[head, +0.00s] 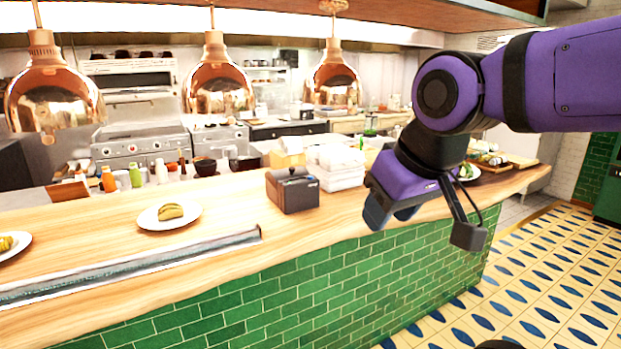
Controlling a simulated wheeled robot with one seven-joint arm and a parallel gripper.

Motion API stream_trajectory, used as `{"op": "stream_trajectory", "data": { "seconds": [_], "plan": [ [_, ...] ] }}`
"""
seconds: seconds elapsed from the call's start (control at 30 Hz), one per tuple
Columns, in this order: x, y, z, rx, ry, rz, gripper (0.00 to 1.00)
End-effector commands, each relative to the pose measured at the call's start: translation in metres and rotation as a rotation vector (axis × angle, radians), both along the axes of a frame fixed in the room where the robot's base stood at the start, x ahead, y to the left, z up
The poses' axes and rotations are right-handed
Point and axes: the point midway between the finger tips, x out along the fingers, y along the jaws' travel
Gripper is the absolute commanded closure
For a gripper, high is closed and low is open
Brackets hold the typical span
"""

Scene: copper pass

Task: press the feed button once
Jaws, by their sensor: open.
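A dark box-shaped device (298,195), which looks like a ticket printer, stands on the wooden counter (225,238) near the middle of the head view. Its top is brownish, with a small dark part on it. I cannot make out the feed button at this size. My gripper (390,222) is to the right of the device and apart from it, pointing downward near the counter's front edge.
White stacked containers (336,167) stand behind the device. A plate with food (169,214) is to its left, beside a metal rail (130,268). Copper lamps (333,84) hang above the counter. Tiled floor (535,285) is clear at right.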

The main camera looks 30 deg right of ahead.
Motion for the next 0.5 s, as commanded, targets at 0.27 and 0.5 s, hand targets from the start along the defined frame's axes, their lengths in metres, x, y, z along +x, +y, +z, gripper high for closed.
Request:
{"op": "stream_trajectory", "data": {
  "seconds": [0.27, 0.5],
  "plan": [
    [0.0, 0.0, 0.0, 0.0, 0.0, 0.0, 1.0],
    [0.0, 0.0, 0.0, 0.0, 0.0, 0.0, 1.0]
  ]
}}
